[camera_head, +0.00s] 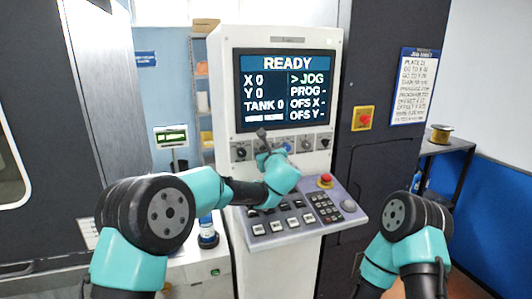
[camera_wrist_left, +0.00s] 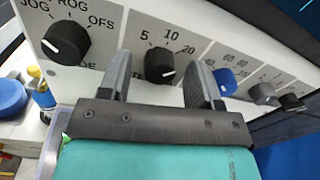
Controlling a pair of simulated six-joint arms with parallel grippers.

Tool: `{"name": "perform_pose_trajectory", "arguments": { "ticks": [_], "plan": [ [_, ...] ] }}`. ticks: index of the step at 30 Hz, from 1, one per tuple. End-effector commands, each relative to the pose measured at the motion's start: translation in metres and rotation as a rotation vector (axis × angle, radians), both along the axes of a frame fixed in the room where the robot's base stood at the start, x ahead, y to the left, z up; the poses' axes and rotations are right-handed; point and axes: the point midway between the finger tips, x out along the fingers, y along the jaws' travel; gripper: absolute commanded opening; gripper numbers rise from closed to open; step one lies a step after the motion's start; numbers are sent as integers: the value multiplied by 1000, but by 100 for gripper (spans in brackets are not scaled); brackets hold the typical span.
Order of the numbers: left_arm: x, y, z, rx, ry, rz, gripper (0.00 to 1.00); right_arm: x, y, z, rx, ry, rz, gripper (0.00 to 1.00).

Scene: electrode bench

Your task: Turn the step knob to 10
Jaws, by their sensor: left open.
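The step knob (camera_wrist_left: 160,66) is a black round knob on a light panel, with 5, 10 and 20 printed around its top, seen in the left wrist view. A pale mark shows near its lower edge; I cannot tell which number it is set to. My left gripper (camera_wrist_left: 161,74) is open, one finger on each side of the knob, with small gaps visible. In the head view the left gripper (camera_head: 263,143) is at the knob row below the screen and hides the step knob. My right gripper is outside the views; only part of that arm shows.
The mode knob (camera_wrist_left: 66,42) is left of the step knob and a blue knob (camera_wrist_left: 225,82) is right of it, close to the fingers. The screen (camera_head: 290,90) reads READY, with JOG marked. A red emergency button (camera_head: 325,180) and a keypad (camera_head: 325,207) lie below.

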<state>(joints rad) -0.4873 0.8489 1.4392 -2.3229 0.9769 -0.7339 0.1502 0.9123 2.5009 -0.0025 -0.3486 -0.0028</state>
Motion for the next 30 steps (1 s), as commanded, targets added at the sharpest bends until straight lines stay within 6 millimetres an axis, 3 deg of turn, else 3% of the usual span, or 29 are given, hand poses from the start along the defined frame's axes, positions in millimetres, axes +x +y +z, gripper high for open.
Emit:
{"name": "perform_pose_trajectory", "arguments": {
  "ticks": [7, 22, 30],
  "plan": [
    [0, 0, 0, 0, 0, 0, 56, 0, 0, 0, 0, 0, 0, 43],
    [0, 0, 1, -1, -1, 0, 9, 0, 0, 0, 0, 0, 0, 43],
    [0, 0, 1, -20, -6, 0, 9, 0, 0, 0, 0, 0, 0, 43]
  ]
}}
